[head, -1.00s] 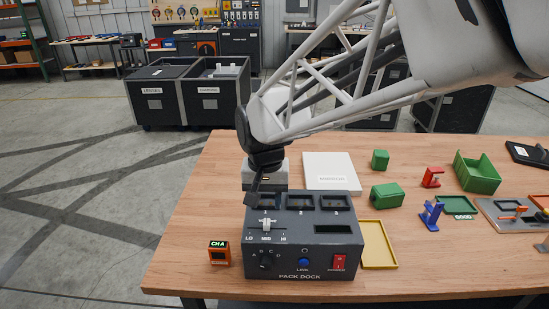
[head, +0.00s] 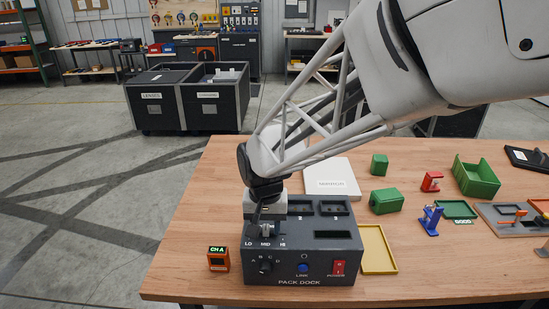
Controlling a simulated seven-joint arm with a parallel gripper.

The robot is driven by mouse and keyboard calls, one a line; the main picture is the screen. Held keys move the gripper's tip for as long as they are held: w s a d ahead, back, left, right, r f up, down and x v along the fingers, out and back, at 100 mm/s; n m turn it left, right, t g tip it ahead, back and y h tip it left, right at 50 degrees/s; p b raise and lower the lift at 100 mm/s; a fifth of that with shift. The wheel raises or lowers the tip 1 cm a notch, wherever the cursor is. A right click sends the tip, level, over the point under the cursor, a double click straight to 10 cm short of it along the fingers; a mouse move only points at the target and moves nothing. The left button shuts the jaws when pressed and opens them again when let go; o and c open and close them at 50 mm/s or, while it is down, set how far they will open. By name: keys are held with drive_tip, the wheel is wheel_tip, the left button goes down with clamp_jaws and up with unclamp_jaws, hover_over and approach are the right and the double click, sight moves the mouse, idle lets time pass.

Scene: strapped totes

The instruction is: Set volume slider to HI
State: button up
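The pack dock (head: 330,258) is a dark grey box at the front left of the table. Its volume slider, marked LO, MID and HI from left to right, is on the left of the top face. My gripper (head: 263,229) is over the slider, with its dark fingertips down at about the MID mark. The fingers largely cover the knob, and I cannot make out whether they touch it or are closed on it.
A small orange box reading CH A (head: 218,258) stands left of the dock. A yellow tray (head: 379,262) lies close on its right. A white box (head: 332,180), green blocks (head: 386,201) and a blue clamp-like piece (head: 430,218) are farther back and right.

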sight(285, 234)
clamp_jaws()
drive_tip(key=shift+d, duration=2.2)
drive_tip(key=shift+o, duration=0.3)
unclamp_jaws()
wheel_tip(285, 234, up, 8)
drive_tip(key=shift+f, duration=0.1)
